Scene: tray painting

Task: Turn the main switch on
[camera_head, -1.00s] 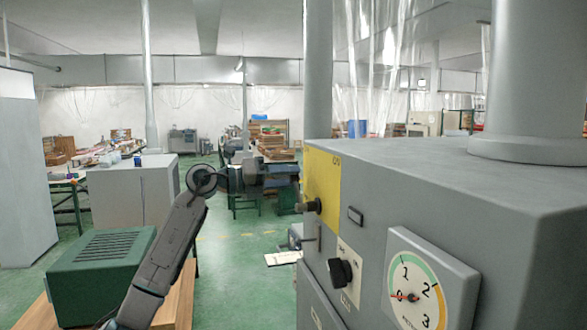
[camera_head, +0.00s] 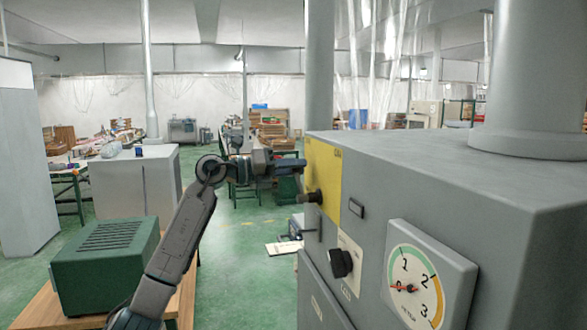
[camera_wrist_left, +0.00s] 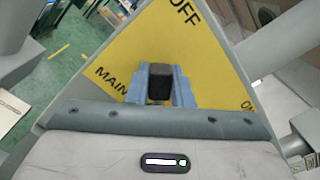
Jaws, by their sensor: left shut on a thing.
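The main switch has a black handle (camera_wrist_left: 160,78) on a yellow plate (camera_wrist_left: 140,45) marked MAIN, OFF and ON. My left gripper (camera_head: 294,168) reaches the yellow plate (camera_head: 326,172) on the grey cabinet's left face. In the left wrist view its blue fingers are shut on the black handle, one on each side. The handle stands across the middle of that view, with OFF above it, MAIN at lower left and ON at lower right. A dark stub (camera_head: 312,197) juts out below the gripper in the head view. My right gripper is out of view.
The grey cabinet (camera_head: 420,160) also carries a black rotary knob (camera_head: 341,263) and a round gauge (camera_head: 412,285). A green box (camera_head: 105,262) sits on a wooden table (camera_head: 188,300) at lower left. Green floor lies open between them.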

